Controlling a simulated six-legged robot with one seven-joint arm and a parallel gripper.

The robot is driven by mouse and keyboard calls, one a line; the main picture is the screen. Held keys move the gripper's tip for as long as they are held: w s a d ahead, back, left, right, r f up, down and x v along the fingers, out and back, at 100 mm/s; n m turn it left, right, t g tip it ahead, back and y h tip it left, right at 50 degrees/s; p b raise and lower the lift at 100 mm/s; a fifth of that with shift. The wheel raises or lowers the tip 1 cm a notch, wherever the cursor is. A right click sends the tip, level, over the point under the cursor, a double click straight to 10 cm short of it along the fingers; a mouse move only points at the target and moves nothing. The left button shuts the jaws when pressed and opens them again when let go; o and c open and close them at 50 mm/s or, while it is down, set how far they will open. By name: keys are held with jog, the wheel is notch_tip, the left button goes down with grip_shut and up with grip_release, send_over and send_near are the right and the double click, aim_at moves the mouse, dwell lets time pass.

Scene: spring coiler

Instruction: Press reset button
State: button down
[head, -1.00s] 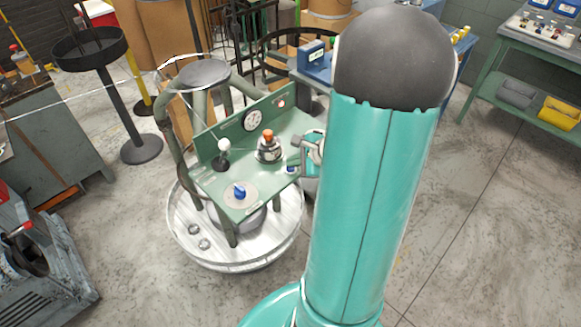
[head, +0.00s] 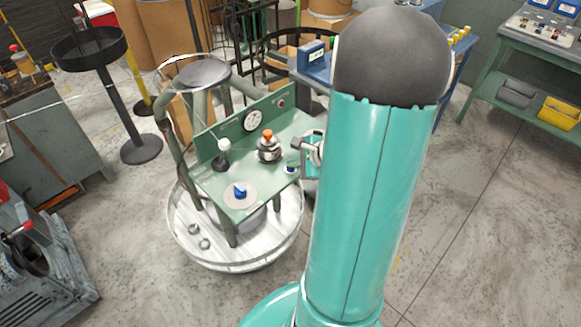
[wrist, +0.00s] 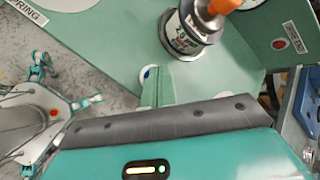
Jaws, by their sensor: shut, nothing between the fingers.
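A small blue button on a white round base (head: 290,169) sits at the right end of the green machine's deck (head: 215,185). In the wrist view the blue button (wrist: 147,73) shows right beside the fingertips, partly covered by them. I cannot tell whether they touch it. My gripper (head: 298,147) is shut and empty, above the deck's right edge; its fingers also show in the wrist view (wrist: 153,82). A dark red round lamp or button (head: 281,103) is on the back panel, also in the wrist view (wrist: 278,44) beside a label. I cannot read "reset" on either.
An orange-topped metal cylinder (head: 268,148) stands on the deck close to my gripper. The machine stands in a round white tray (head: 183,225).

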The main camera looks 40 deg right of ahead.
aim_at(294, 170)
jog(key=shift+r, duration=0.8)
jog(key=shift+r, duration=2.5)
jog(key=w+a+r+n+g+y, duration=0.1)
jog(key=a+r+n, duration=0.25)
jog(key=a, duration=0.25)
jog(key=a+r+n+g+y, duration=0.1)
jog(key=a+r+n, duration=0.1)
jog(key=a+n, duration=0.25)
jog(key=s+a+r+n+h, duration=0.1)
jog(key=s+a+r+n, duration=0.2)
jog(key=a+n, duration=0.2)
jog(key=s+a+r+n+g+h, duration=0.1)
jog(key=s+a+r+n, duration=0.2)
jog(key=a+n, duration=0.3)
jog(key=s+a+r+n+h, duration=0.2)
jog(key=s+a+r+n, duration=0.1)
jog(key=s+a+n, duration=0.1)
jog(key=shift+s+a+n, duration=0.3)
jog(key=shift+a+n, duration=0.4)
jog(key=shift+a, duration=0.15)
